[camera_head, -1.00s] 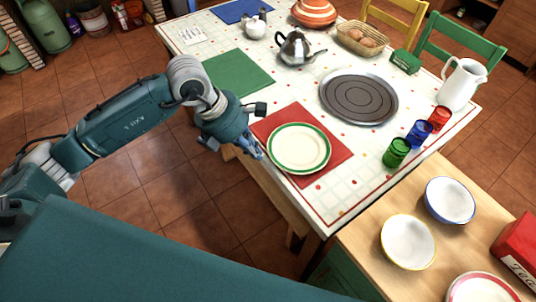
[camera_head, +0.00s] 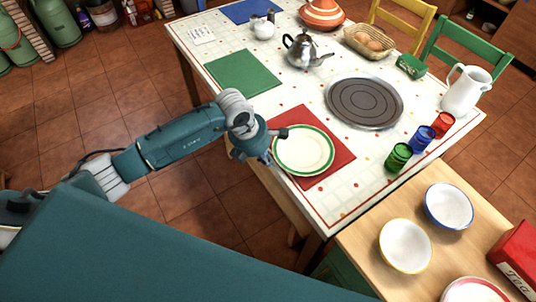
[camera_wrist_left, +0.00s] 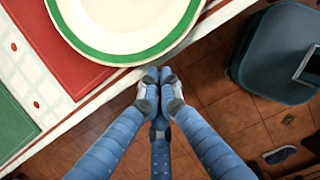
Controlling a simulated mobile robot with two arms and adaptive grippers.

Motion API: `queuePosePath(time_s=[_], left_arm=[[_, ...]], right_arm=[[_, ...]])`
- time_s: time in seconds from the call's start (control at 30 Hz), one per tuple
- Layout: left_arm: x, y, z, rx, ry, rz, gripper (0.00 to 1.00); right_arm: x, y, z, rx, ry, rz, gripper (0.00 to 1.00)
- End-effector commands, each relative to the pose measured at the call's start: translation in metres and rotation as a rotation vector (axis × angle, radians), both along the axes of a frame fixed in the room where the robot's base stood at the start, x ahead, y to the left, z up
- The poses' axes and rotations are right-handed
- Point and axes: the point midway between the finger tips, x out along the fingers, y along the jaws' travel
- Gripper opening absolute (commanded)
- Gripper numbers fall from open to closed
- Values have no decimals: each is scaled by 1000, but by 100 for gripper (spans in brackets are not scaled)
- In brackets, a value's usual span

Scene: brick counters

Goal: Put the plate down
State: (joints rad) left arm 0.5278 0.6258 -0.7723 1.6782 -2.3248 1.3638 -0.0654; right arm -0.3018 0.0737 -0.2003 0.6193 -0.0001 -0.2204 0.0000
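The plate (camera_head: 304,149), white with a green band, lies flat on the red mat (camera_head: 338,168) at the near left side of the table. It fills the top of the left wrist view (camera_wrist_left: 125,25), close to the table edge. My left gripper (camera_head: 266,159) is low beside the plate's left rim. In the left wrist view its blue fingertips (camera_wrist_left: 158,73) are together just outside the rim. The near rim shows uncovered there, and I see nothing between the fingertips. My right gripper is not in view.
A green mat (camera_head: 243,77) lies farther left, and a round dark tray (camera_head: 364,102) lies right of the plate. Green (camera_head: 398,157), blue (camera_head: 423,138) and red (camera_head: 443,124) cups stand at the right. A wooden counter (camera_head: 365,228) with bowls adjoins in front.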

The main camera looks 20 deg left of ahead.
Motion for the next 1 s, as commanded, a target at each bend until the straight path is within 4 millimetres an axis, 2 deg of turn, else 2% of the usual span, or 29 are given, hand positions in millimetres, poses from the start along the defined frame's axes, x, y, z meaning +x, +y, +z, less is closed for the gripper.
queuePosePath(time_s=[0.43, 0.7, 1.0], left_arm=[[6, -6, 0, 0, 0, 0, 0], [28, -25, -3, -3, -3, 0, 0], [31, -28, 1, -2, 0, 1, 0]], right_arm=[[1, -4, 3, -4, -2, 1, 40], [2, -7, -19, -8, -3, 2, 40], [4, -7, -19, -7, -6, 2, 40]])
